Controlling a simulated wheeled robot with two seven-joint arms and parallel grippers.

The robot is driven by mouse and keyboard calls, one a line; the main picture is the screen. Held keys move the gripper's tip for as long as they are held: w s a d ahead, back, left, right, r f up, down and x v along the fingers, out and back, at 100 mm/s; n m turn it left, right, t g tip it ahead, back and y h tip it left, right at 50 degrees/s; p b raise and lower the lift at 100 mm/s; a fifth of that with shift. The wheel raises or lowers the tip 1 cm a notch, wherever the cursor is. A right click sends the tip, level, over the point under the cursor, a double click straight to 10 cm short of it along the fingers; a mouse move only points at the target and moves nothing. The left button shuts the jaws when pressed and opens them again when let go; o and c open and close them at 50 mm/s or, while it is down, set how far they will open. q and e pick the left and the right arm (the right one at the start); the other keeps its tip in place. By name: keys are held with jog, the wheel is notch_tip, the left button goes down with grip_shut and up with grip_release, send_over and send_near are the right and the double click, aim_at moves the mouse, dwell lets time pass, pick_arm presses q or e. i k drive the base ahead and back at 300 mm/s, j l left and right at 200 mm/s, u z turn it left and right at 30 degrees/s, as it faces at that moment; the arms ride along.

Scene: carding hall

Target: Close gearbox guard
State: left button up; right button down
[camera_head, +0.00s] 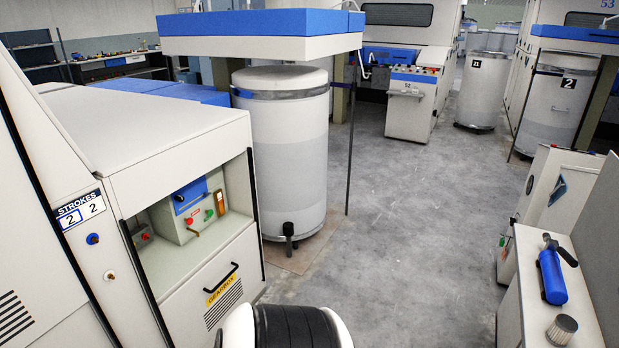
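The gearbox guard (238,290) is a pale panel low on the front of the near left cabinet. It has a black handle (221,285), a yellow GEARBOX label (221,290) and slotted vents. Above it the cabinet front is open. In that opening a pale control box (190,222) shows, with a blue panel and red and green buttons. Whether the guard is slid down or hinged, I cannot tell. Neither gripper is clearly in view. A black and white rounded part of mine fills the bottom middle, in front of the cabinet's lower right corner.
A tall white can (285,150) stands right of the cabinet under a blue-topped canopy (262,35). Grey floor (400,220) is clear in the middle. At right a white bench (560,245) holds a blue tool (552,275) and a ribbed knob (562,328).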

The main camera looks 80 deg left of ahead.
aim_at(196, 311)
jog(key=u, duration=0.4)
jog(key=k+u, duration=0.15)
jog(key=u, duration=0.3)
jog(key=j+u, duration=0.1)
jog(key=u, duration=0.3)
jog(key=k+j+u, duration=0.1)
jog(key=u, duration=0.35)
jog(key=l+u, duration=0.1)
jog(key=u, duration=0.4)
jog(key=i+l+u, duration=0.1)
jog(key=u, duration=0.4)
jog(key=l+u, duration=0.2)
jog(key=u, duration=0.3)
